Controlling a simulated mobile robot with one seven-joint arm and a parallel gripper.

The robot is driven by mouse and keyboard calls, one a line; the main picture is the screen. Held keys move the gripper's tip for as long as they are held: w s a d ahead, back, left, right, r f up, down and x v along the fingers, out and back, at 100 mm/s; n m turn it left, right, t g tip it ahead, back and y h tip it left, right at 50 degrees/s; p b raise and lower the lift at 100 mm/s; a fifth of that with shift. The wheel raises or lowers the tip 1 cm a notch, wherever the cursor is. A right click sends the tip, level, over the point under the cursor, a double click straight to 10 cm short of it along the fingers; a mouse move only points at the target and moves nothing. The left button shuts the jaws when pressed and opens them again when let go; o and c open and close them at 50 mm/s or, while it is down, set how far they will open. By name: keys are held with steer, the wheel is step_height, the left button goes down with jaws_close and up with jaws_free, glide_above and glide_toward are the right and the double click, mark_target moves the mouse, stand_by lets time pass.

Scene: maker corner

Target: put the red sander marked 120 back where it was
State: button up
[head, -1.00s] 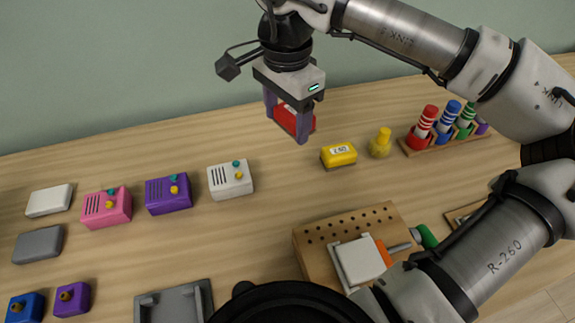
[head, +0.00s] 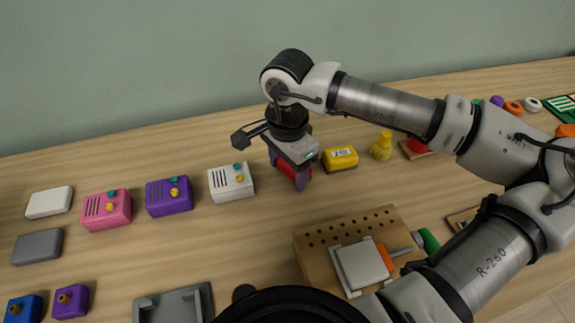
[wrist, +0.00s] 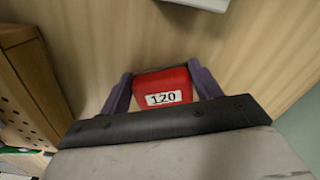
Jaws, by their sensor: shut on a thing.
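The red sander (wrist: 165,88) shows its white 120 label in the wrist view, between the two purple fingers of my gripper (wrist: 164,90). In the head view my gripper (head: 291,176) points down at the table, shut on the red sander (head: 293,170), which is partly hidden by the fingers. It is low, at or close to the wooden table top (head: 262,222); I cannot tell whether it touches.
A purple box (head: 169,196) and a pink box (head: 106,210) stand further left. A yellow knobbed piece (head: 382,146) stands to the right. A grey tray (head: 175,304) is at the front.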

mark_target(288, 167)
steer(key=shift+f, duration=0.2)
steer(key=o, duration=1)
steer(key=shift+c, duration=0.2)
steer(key=shift+r, duration=0.1)
step_height(288, 167, up, 12)
steer(key=shift+r, duration=0.1)
